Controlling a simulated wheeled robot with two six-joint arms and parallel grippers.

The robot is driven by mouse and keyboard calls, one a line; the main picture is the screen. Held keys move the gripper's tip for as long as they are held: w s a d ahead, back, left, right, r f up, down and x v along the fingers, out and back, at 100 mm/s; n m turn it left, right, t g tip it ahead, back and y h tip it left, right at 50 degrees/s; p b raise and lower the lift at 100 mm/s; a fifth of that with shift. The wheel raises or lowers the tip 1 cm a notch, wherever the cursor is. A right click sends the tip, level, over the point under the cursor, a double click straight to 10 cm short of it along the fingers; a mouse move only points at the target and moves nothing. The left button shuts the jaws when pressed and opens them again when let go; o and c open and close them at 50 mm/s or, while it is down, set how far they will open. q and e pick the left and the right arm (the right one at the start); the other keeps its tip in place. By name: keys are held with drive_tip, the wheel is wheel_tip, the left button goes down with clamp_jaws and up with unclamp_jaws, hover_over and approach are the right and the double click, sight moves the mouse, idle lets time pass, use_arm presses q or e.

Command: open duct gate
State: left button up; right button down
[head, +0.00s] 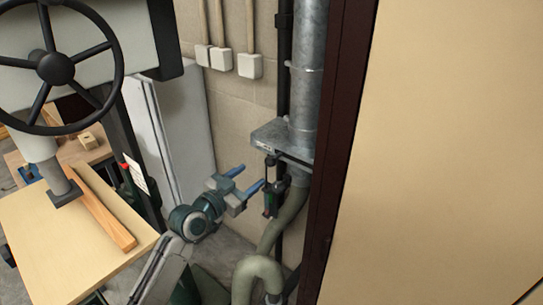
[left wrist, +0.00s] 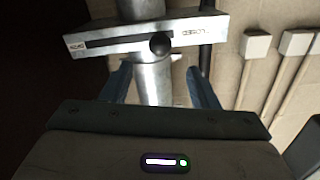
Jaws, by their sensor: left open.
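The duct gate (head: 276,139) is a grey metal housing on the vertical metal duct (head: 309,60) in the head view. In the left wrist view the gate's front plate (left wrist: 112,41) has a dark slot, a printed mark at each end and a round black knob (left wrist: 160,44) at the slot's right end. My left gripper (head: 248,179) is open and empty, below and in front of the gate, its blue fingers pointing towards the duct. In the left wrist view the fingers (left wrist: 160,86) stand apart on either side of the knob's line, not touching it. My right gripper is out of view.
A flexible hose (head: 262,262) hangs below the gate. A dark post and beige panel (head: 450,150) fill the right. A machine with a handwheel (head: 55,68) and wooden table (head: 60,245) stand at left.

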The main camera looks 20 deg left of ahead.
sight(267, 164)
use_arm(q)
drive_tip(key=b+x, duration=0.1)
drive_tip(key=x, duration=0.9)
drive_tip(key=shift+w+d+f+b, duration=0.1)
drive_tip(key=shift+w+f+b, duration=0.1)
drive_tip(key=shift+w+b, duration=0.1)
